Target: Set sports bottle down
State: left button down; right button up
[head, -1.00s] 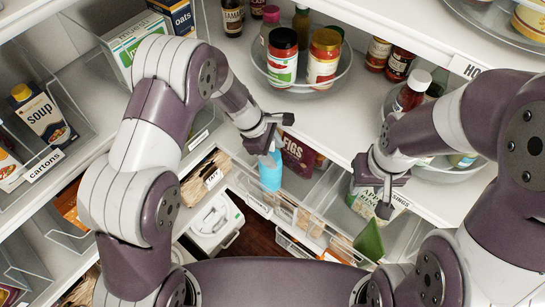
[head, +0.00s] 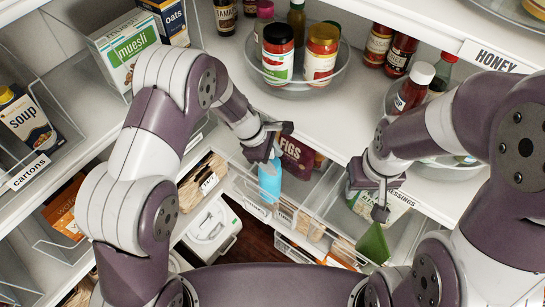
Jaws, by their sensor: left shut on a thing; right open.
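The sports bottle (head: 270,182) is light blue and upright. My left gripper (head: 268,158) is shut on its top, near the middle of the head view. The gripper hides the top of the bottle. The bottle is over or in a clear-walled bin just left of a dark figs bag (head: 297,157); I cannot tell whether its base touches anything. My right gripper (head: 379,200) is open and empty, in front of the shelf edge near the dressings label, above a green item.
A clear turntable (head: 296,88) with several jars stands on the shelf behind. A bin of brown packets (head: 203,182) is left of the bottle. Muesli (head: 126,48) and soup (head: 28,118) cartons stand at the left.

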pick_arm(q)
jog(key=c, duration=0.5)
grip_release()
jog(key=shift+w, duration=0.1)
jog(key=shift+c, duration=0.2)
jog(key=shift+r, duration=0.1)
jog(key=shift+s, duration=0.2)
jog(key=shift+r+p, duration=0.35)
jog(key=shift+r, duration=0.05)
jog(key=b+v, duration=0.3)
jog(key=v, duration=0.9)
jog(key=s+a+f+m+t+y, duration=0.1)
jog(key=s+a+m+y, duration=0.3)
jog(key=s+a+m, duration=0.9)
jog(key=shift+s+f+m+y, duration=0.2)
jog(key=shift+s+m+y, duration=0.1)
jog(key=shift+s+m, duration=0.85)
